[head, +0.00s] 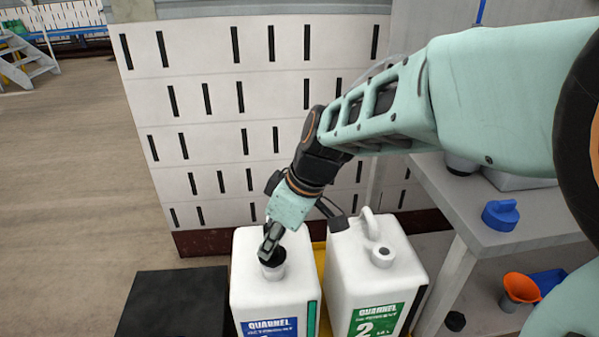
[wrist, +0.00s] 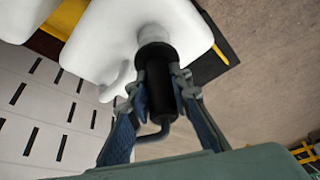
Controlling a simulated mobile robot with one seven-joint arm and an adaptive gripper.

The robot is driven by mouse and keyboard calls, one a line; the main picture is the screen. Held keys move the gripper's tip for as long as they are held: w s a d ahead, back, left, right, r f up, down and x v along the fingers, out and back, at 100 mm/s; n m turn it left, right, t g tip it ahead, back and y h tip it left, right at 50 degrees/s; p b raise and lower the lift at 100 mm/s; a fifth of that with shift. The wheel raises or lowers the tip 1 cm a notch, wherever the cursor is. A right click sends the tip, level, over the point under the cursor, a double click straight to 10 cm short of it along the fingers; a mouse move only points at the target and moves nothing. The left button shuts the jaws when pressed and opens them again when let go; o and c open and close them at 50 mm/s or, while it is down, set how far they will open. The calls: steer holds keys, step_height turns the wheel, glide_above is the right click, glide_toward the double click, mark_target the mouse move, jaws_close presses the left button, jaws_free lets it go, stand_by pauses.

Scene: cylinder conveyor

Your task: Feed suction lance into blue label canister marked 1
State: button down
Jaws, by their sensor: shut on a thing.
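The white canister with the blue label (head: 240,272) stands upright at bottom centre in the head view; the lower part of its label is cut off by the frame, and I see no number. My gripper (head: 269,248) is over its neck, pointing down, shut on the black head of the suction lance (head: 273,257). The lance's tube is not visible, hidden in or behind the neck.
A white canister with a green label marked 2 (head: 345,262) stands close on the right, its neck bare. A black block or mat (head: 172,303) lies left.

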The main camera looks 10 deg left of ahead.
steer(key=shift+f+b, duration=0.65)
steer(key=shift+f, duration=0.25)
steer(key=shift+f+b, duration=0.15)
steer(key=shift+b, duration=0.2)
stand_by(0.4)
steer(key=c, duration=1.7)
jaws_free()
step_height(320, 180, up, 22)
steer(key=p, duration=2.2)
steer(key=shift+s, duration=0.1)
